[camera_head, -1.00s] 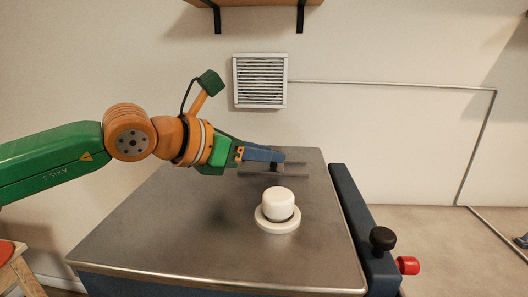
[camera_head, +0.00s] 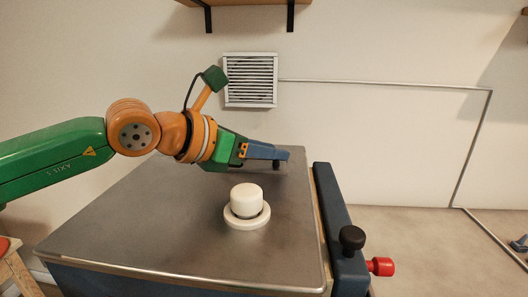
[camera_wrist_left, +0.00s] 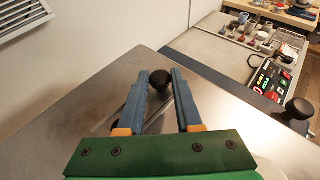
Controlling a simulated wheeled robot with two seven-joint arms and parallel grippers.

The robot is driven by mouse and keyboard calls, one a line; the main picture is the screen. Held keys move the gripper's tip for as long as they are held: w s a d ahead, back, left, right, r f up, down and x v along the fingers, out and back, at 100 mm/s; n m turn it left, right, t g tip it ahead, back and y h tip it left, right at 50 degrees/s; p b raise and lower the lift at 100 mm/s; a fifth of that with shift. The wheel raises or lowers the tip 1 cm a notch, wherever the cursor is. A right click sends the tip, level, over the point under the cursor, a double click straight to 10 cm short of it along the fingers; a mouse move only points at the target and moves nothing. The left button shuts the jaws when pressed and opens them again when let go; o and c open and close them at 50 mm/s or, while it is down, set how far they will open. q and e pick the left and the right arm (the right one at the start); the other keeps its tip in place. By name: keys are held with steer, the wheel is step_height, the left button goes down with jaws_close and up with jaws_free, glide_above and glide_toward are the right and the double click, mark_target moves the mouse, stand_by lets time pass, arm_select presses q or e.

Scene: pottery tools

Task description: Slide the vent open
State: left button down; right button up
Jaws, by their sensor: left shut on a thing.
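The metal-topped box (camera_head: 150,215) fills the middle of the head view. A small black knob (camera_head: 276,164) stands near its far right corner, and it also shows in the left wrist view (camera_wrist_left: 160,80). My left gripper (camera_head: 284,154), with blue fingers, is shut on this knob; the fingers lie on either side of it in the left wrist view (camera_wrist_left: 161,86). Part of a rail (camera_wrist_left: 158,117) shows below the fingers there. My right gripper is not in view.
A white round knob on a collar (camera_head: 247,202) stands on the metal top, nearer than my gripper. A blue side bar (camera_head: 335,215) carries a black knob and a red knob. A white louvred grille (camera_head: 250,80) hangs on the wall behind.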

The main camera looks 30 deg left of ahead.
arm_select(q)
steer(key=c, duration=0.7)
jaws_free()
steer(key=shift+o, duration=0.6)
steer(key=shift+d, duration=0.3)
steer(key=shift+s+a, duration=0.1)
steer(key=shift+a, duration=0.05)
steer(key=b+v, duration=0.2)
steer(key=v, duration=0.5)
steer(key=shift+s+r, duration=0.1)
